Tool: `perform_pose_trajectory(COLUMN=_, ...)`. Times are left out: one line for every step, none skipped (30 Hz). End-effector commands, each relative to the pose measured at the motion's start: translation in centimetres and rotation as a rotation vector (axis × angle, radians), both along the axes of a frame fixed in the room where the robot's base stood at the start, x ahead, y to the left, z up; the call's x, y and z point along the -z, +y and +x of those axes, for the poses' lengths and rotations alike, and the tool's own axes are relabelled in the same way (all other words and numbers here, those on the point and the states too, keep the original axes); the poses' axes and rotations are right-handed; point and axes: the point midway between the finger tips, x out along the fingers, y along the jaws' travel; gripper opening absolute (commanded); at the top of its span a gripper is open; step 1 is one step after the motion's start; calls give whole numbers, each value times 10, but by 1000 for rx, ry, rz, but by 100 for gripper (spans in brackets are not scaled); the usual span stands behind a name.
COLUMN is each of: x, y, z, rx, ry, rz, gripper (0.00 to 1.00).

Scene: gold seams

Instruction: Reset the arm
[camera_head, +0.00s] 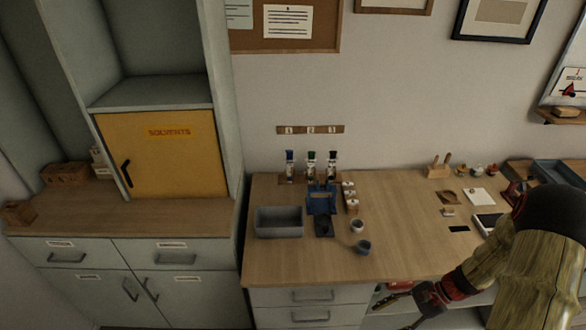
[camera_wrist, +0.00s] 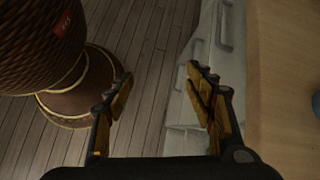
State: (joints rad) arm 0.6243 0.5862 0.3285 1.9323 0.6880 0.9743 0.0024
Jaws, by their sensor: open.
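My gripper (camera_wrist: 160,85) is open and empty in the wrist view, with its yellow-padded fingers spread apart and nothing between them. Below it are the wooden floor and the pale drawer fronts (camera_wrist: 212,40) of the workbench. In the head view my arm comes in at the lower right and bends down in front of the bench's front edge. My gripper (camera_head: 400,305) shows there low beside the drawers, partly cut off by the bottom of the picture.
The wooden bench top (camera_head: 300,260) bears a grey bin (camera_head: 279,222), a blue stand (camera_head: 321,200), small cups (camera_head: 362,247) and several bottles. A yellow solvents cabinet (camera_head: 160,160) stands left. Floor shows between my base and the drawers in the wrist view.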

Motion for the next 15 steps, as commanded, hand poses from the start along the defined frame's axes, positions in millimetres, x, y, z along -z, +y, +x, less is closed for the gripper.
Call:
perform_pose_trajectory(x=-20, y=2, z=-3, rx=-63, ry=-28, rz=-40, gripper=54)
perform_pose_trajectory(x=-30, y=3, z=-6, rx=-97, ry=-39, rz=-61, gripper=54)
perform_pose_trajectory(x=-43, y=4, z=-10, rx=-144, ry=-56, rz=-90, gripper=54)
perform_pose_trajectory(x=-53, y=4, z=-13, rx=-178, ry=-69, rz=-112, gripper=54)
perform_pose_trajectory(x=-62, y=6, z=-16, rx=-211, ry=-82, rz=-133, gripper=54)
perform_pose_trajectory(x=-75, y=7, z=-20, rx=-256, ry=-101, rz=-162, gripper=54)
perform_pose_trajectory(x=-84, y=7, z=-23, rx=-288, ry=-114, rz=-185, gripper=54)
perform_pose_trajectory(x=-93, y=8, z=-25, rx=-321, ry=-129, rz=-207, gripper=54)
perform_pose_trajectory(x=-104, y=9, z=-29, rx=-363, ry=-147, rz=-237, gripper=54)
perform_pose_trajectory(x=-113, y=10, z=-32, rx=-393, ry=-162, rz=-259, gripper=54)
perform_pose_trajectory(x=-122, y=11, z=-35, rx=-423, ry=-177, rz=-282, gripper=54)
perform_pose_trajectory(x=-133, y=12, z=-39, rx=-462, ry=-196, rz=-311, gripper=54)
perform_pose_trajectory(x=-141, y=13, z=-42, rx=-492, ry=-211, rz=-334, gripper=54)
perform_pose_trajectory(x=-149, y=14, z=-45, rx=-519, ry=-226, rz=-356, gripper=54)
perform_pose_trajectory(x=-160, y=16, z=-49, rx=-556, ry=-247, rz=-386, gripper=54)
